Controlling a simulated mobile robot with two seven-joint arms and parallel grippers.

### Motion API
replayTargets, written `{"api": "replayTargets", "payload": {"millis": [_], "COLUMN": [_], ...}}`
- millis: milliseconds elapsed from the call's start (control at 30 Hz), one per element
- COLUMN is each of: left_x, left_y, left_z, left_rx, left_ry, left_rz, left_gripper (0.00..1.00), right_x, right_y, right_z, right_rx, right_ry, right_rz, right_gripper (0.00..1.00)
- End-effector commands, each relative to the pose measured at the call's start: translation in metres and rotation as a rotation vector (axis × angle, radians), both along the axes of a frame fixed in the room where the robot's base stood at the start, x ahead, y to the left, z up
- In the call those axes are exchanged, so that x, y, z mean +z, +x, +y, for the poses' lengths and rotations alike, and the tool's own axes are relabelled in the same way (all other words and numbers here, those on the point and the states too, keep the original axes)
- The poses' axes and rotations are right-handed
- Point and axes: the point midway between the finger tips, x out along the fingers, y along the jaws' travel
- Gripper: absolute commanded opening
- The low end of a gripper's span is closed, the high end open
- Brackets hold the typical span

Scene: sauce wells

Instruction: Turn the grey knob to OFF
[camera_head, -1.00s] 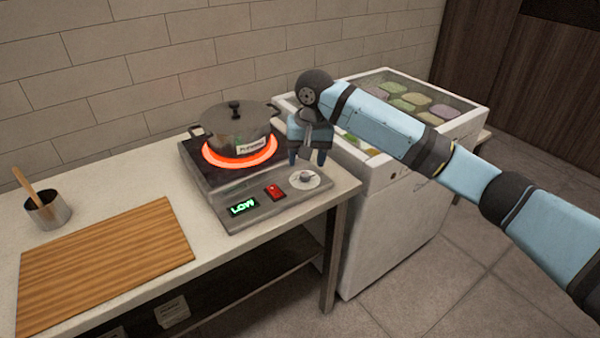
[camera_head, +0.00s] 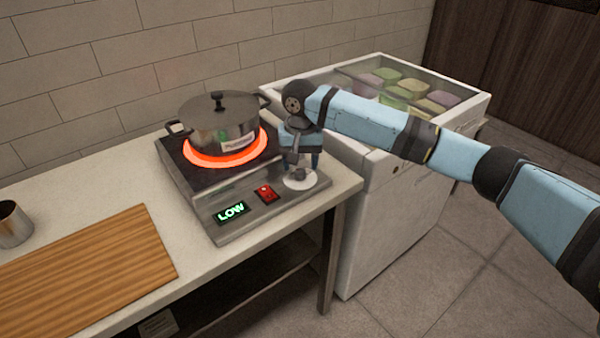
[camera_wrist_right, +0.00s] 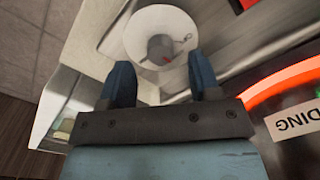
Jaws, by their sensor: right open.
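The grey knob (camera_head: 299,176) stands on a white round dial plate at the right of the hot plate's front panel. The hot plate's display (camera_head: 231,212) reads LOW in green. My right gripper (camera_head: 302,167) is open just above the knob, with its fingers pointing down. In the right wrist view the gripper's fingertips (camera_wrist_right: 160,68) lie either side of the knob and do not appear to grip it. My left gripper is not in view.
A lidded pot (camera_head: 220,125) stands on the glowing red burner ring (camera_head: 195,160). A red switch (camera_head: 267,193) sits between display and knob. A wooden board (camera_head: 90,260) and a metal cup (camera_head: 12,226) are at left. A white glass-topped freezer (camera_head: 375,220) stands at right.

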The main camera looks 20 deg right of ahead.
Motion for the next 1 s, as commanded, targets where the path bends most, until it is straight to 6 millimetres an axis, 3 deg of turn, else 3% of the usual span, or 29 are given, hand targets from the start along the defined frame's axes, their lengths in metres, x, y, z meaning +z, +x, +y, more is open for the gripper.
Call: {"api": "replayTargets", "payload": {"millis": [200, 533, 567, 767, 1000], "left_x": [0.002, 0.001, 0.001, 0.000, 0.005], "left_y": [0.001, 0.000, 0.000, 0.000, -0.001], "left_z": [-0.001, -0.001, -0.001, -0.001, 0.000], "left_rx": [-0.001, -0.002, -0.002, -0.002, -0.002], "left_ry": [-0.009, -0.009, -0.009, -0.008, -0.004], "left_rz": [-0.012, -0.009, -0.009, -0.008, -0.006], "left_gripper": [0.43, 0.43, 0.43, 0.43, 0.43], "right_x": [-0.023, -0.027, -0.027, -0.027, -0.025], "right_y": [0.000, 0.000, 0.000, 0.000, 0.000], "right_z": [0.000, 0.000, 0.000, 0.000, 0.000], "right_rx": [0.000, 0.000, 0.000, 0.000, 0.006], "right_ry": [0.000, 0.000, 0.000, 0.000, 0.000], "right_rz": [-0.001, -0.001, -0.001, -0.001, 0.000], "right_gripper": [0.57, 0.57, 0.55, 0.09, 0.08]}}
